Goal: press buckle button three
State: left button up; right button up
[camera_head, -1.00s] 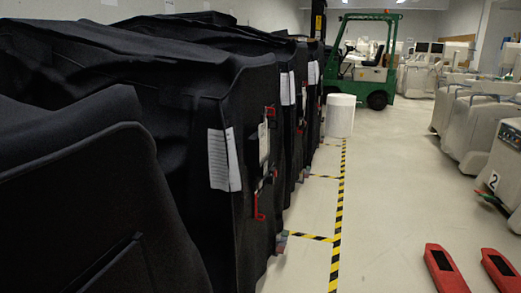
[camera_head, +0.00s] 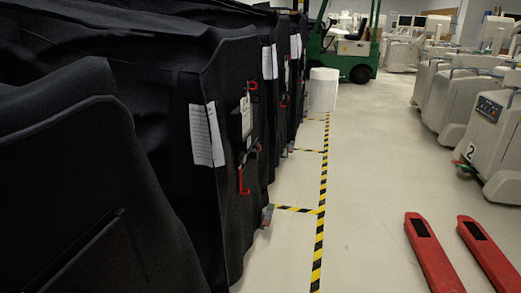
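A row of black covered carts runs along the left. The nearest large cover (camera_head: 70,190) fills the lower left. The cart behind it (camera_head: 235,210) carries a white paper sheet (camera_head: 207,135), a white tag (camera_head: 246,116) and red buckle parts, one upper (camera_head: 252,86) and one lower (camera_head: 243,182). More covered carts with papers and red parts stand farther back. No number marks the buckles, so I cannot tell which is button three. Neither of my grippers is in view.
Yellow-black floor tape (camera_head: 319,230) runs beside the carts. Red forks (camera_head: 434,255) lie at the lower right. A white drum (camera_head: 323,90) and a green forklift (camera_head: 345,45) stand at the back. Pale machines (camera_head: 495,145) line the right. The floor between is clear.

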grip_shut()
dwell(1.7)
